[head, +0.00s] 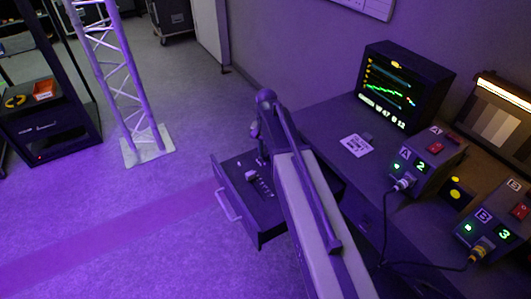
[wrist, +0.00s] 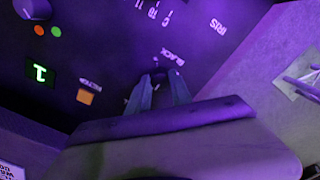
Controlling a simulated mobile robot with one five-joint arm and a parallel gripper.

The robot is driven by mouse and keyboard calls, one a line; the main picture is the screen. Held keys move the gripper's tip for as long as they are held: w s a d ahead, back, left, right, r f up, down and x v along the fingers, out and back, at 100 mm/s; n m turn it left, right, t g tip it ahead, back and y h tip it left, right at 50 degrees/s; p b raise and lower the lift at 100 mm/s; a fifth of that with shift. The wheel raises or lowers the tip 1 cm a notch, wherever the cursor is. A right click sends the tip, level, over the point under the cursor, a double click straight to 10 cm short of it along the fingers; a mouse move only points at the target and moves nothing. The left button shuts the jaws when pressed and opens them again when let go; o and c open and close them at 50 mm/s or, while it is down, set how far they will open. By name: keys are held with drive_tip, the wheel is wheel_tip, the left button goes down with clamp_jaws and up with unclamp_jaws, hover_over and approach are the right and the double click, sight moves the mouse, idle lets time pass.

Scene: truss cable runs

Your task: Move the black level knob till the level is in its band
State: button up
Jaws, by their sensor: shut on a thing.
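The black level knob (wrist: 159,73) is a small dark knob beside the printed word BLACK in the wrist view. My gripper (wrist: 160,82) is shut on it, one finger on each side, and the fingers hide part of it. The knob sits on a dark control panel (wrist: 110,50) with IRIS and FILTER labels. In the head view this panel lies in a pulled-out drawer (head: 232,202), and my arm hides part of it. The monitor (head: 398,90) shows a green trace with colored lines and marks. Its small text and the exact band are too small to read.
Boxes marked A (head: 424,160) and B (head: 492,232), with plugged cables, stand on the desk (head: 372,178). A grey-striped chart (head: 500,125) stands behind. A truss (head: 118,75) and a rack (head: 50,130) stand left. The floor left of the drawer is clear.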

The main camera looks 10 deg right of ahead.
sight(267, 154)
clamp_jaws()
drive_tip(key=n, duration=0.4)
drive_tip(key=o, duration=0.9)
unclamp_jaws()
wheel_tip(267, 154, up, 17)
drive_tip(key=p, duration=1.7)
drive_tip(key=shift+r, duration=0.15)
